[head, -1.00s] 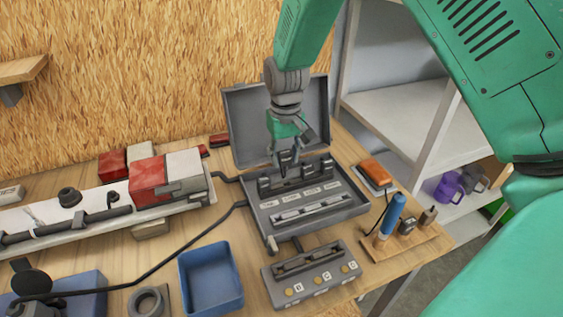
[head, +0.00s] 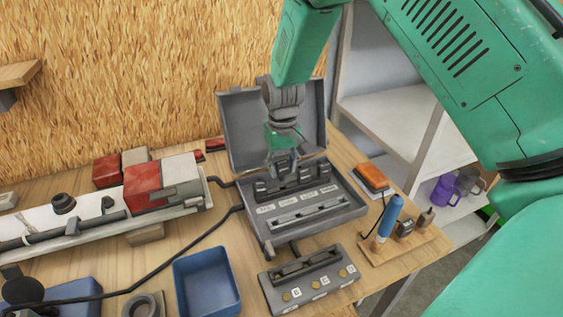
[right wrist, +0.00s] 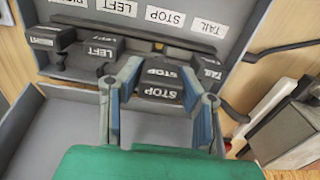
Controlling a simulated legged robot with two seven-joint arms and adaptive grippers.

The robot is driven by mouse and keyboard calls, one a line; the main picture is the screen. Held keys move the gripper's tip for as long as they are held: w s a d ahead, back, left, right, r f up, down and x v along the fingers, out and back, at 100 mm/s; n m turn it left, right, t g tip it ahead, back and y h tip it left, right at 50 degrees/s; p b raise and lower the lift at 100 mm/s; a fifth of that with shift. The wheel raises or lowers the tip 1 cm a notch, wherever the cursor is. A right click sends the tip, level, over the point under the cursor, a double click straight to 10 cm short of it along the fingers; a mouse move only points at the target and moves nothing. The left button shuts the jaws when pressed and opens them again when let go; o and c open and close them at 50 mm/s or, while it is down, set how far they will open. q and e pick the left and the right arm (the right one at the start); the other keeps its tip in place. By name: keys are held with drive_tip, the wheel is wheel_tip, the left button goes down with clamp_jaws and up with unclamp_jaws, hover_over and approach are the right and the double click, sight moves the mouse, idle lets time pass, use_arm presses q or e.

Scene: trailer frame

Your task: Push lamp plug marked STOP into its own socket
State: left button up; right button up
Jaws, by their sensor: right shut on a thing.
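In the right wrist view the plug marked STOP (right wrist: 161,92) sits between the two fingers of my right gripper (right wrist: 160,78), which is shut on it. The word STOP shows twice there, one above the other. Plugs marked LEFT (right wrist: 97,54) and TAIL (right wrist: 208,76) flank it. A STOP label (right wrist: 165,18) is on the panel beyond, among LEFT and TAIL labels. Whether the plug touches its socket is hidden. In the head view my right gripper (head: 283,165) is low over the row of plugs in the open grey case (head: 350,210). My left gripper is not in view.
A grey box with round brass-coloured contacts (head: 310,282) stands in front of the case. A blue tray (head: 207,282) and a black cable are to its left. A light bar with red blocks (head: 142,185) lies further left. An orange item (head: 371,176) and a tool stand (head: 405,240) are at right.

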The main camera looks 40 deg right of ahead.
sight(283, 179)
drive_tip(key=shift+f, duration=0.25)
drive_tip(key=shift+f, duration=0.2)
drive_tip(key=shift+f, duration=0.25)
drive_tip(key=shift+f, duration=0.1)
idle(0.5)
drive_tip(key=shift+f, duration=0.45)
drive_tip(key=shift+f, duration=0.6)
drive_tip(key=shift+f+b, duration=0.35)
drive_tip(key=shift+f, duration=0.15)
idle(0.5)
